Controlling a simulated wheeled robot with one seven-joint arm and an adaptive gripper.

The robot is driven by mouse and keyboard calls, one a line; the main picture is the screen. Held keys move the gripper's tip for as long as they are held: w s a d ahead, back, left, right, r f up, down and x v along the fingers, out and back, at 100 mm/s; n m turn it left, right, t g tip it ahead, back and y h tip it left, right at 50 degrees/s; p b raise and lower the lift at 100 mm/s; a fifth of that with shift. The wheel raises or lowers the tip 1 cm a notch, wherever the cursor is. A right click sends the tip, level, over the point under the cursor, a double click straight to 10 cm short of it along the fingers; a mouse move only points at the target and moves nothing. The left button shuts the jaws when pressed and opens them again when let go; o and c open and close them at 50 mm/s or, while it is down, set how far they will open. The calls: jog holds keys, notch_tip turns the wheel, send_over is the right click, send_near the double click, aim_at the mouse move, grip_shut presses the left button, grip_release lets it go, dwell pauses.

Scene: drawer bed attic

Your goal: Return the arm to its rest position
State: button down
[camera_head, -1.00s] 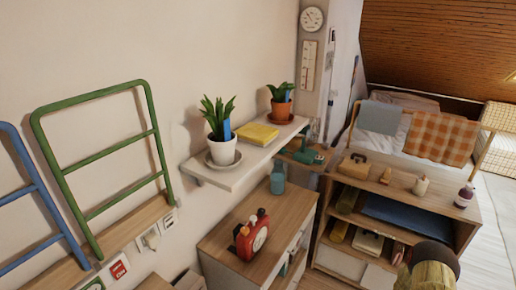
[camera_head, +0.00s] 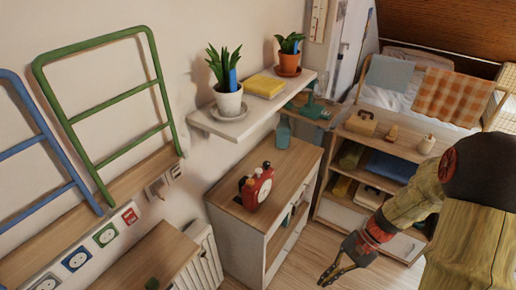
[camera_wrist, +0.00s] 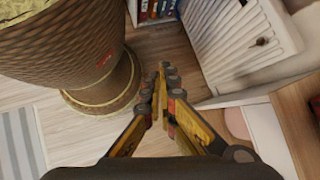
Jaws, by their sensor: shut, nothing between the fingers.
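My arm comes in from the right edge of the head view, with its forearm slanting down to the left. My gripper (camera_head: 330,276) hangs low near the bottom of that view, right of the wooden cabinet's front and above the floor. In the wrist view, the fingers of my gripper (camera_wrist: 160,75) come together at their tips. The gripper is shut with nothing visible between the fingers. Part of the shelf unit behind is hidden by my arm.
An open shelf unit (camera_head: 398,143) stands behind the arm. A wall shelf (camera_head: 235,128) holds plants. Wood floor (camera_wrist: 75,140) is clear below the gripper.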

jog(key=s+r+n+t+h, duration=0.1)
jog(key=r+n+t+h, duration=0.1)
jog(key=r, duration=0.7)
jog(key=s+a+r+n+t+h, duration=0.1)
jog(key=r+n+t, duration=0.3)
jog(key=r, duration=0.5)
jog(key=s+r+n+t+h, duration=0.3)
jog(key=r+h, duration=0.1)
jog(key=r, duration=0.5)
jog(key=shift+s+a+r, duration=0.25)
jog(key=shift+a+r, duration=0.15)
